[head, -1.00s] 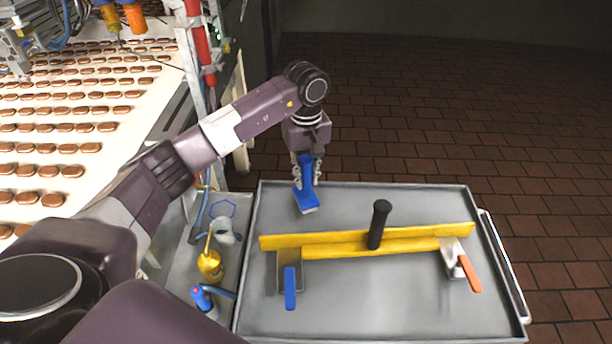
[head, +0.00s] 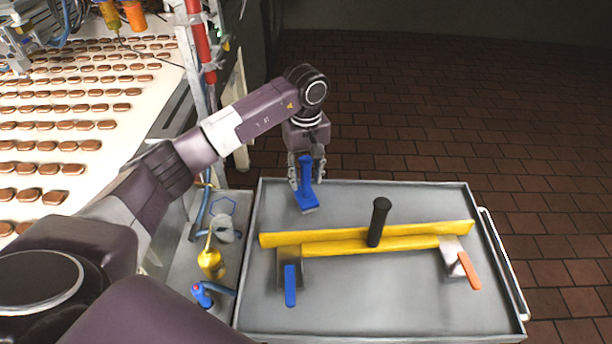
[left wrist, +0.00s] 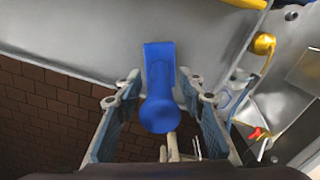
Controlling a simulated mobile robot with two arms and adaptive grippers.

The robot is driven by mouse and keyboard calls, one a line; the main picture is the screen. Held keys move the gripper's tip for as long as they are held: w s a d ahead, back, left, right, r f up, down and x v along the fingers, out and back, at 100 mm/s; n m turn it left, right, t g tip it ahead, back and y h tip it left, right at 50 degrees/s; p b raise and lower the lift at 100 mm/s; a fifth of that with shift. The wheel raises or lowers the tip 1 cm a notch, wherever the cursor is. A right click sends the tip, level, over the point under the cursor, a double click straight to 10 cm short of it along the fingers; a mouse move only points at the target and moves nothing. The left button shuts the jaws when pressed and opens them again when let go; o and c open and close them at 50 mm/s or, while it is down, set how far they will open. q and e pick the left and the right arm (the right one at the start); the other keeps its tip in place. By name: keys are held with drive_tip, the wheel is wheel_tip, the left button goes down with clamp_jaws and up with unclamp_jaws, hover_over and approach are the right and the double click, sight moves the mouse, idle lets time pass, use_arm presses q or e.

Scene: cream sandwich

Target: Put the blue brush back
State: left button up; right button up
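The blue brush (head: 307,198) stands on the grey tray (head: 380,325) near its back left corner, with its handle pointing up. Its head seems to rest on the tray floor. My left gripper (head: 306,180) is above the brush with one finger on each side of the handle. In the left wrist view the blue brush (left wrist: 160,75) lies between the fingers of the left gripper (left wrist: 160,88), with gaps visible on both sides, so the gripper is open around it. My right gripper is not in view.
A yellow squeegee (head: 420,230) with a black handle lies across the tray. A blue-handled scraper (head: 290,285) and an orange-handled scraper (head: 468,268) are near it. A yellow oil can (head: 211,264) and a blue outline (head: 223,206) are on the left shelf. The tray's front is clear.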

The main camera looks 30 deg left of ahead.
sight(306, 160)
use_arm(q)
wheel_tip(306, 160, up, 11)
drive_tip(key=b, duration=0.3)
drive_tip(key=shift+r, duration=0.55)
